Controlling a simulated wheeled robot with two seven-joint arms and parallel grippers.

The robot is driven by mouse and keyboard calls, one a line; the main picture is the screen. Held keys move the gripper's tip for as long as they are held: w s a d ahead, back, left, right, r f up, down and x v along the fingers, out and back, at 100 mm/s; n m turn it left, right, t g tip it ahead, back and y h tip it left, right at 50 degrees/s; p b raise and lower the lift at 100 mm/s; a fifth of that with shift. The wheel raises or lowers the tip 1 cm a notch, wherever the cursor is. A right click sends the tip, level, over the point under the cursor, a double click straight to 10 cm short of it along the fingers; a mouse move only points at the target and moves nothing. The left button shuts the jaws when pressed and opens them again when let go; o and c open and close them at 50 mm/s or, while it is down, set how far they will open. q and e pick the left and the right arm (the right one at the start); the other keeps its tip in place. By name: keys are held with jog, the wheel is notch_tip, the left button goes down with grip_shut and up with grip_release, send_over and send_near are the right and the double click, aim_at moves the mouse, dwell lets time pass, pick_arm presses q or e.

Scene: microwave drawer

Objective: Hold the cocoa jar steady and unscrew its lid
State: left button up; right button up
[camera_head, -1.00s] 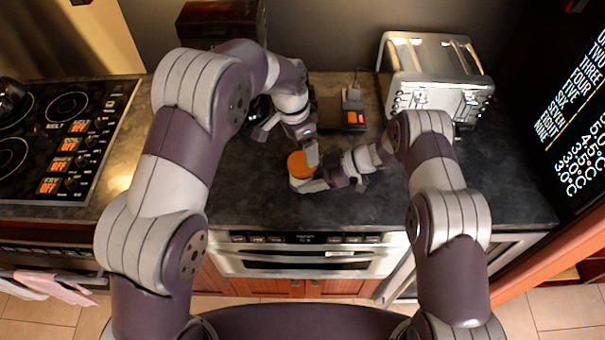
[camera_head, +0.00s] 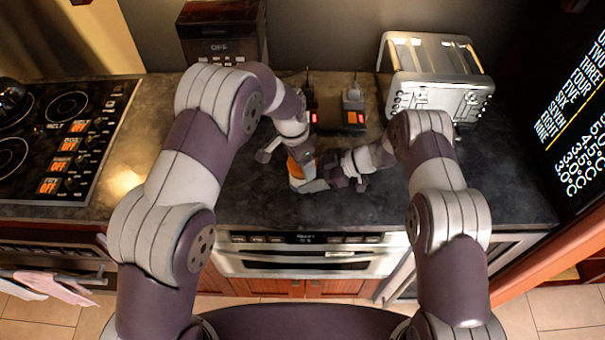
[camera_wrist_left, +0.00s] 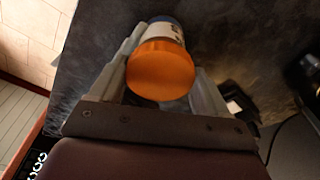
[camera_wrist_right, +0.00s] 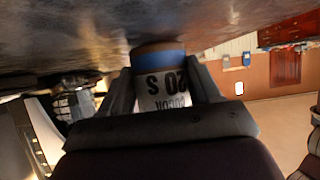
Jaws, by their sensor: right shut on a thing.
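The cocoa jar stands on the dark counter with its orange lid (camera_head: 294,167) on top. In the head view the left hand partly covers the lid. My right gripper (camera_wrist_right: 163,72) is shut on the jar's body (camera_wrist_right: 165,90); its white label and blue band show between the fingers. My left gripper (camera_wrist_left: 168,62) is open over the jar from above. The orange lid (camera_wrist_left: 160,72) lies between its fingers, with a small gap showing at the right finger. The lid is out of sight in the right wrist view.
A silver toaster (camera_head: 433,75) stands at the back right. Two small devices with lit red switches (camera_head: 353,117) sit behind the jar. A dark boxy appliance (camera_head: 222,35) is at the back left, beyond the stove (camera_head: 62,140). The counter (camera_head: 400,205) in front is clear.

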pick_arm(q)
jog(key=n, duration=0.3)
jog(key=shift+n, duration=0.4)
jog(key=n, duration=0.3)
jog(key=shift+t+y, duration=0.3)
jog(key=shift+y, duration=0.1)
jog(key=n+y, duration=0.1)
jog(key=n, duration=0.6)
jog(key=shift+r, duration=0.2)
jog(key=o, duration=1)
jog(key=shift+r, duration=2.5)
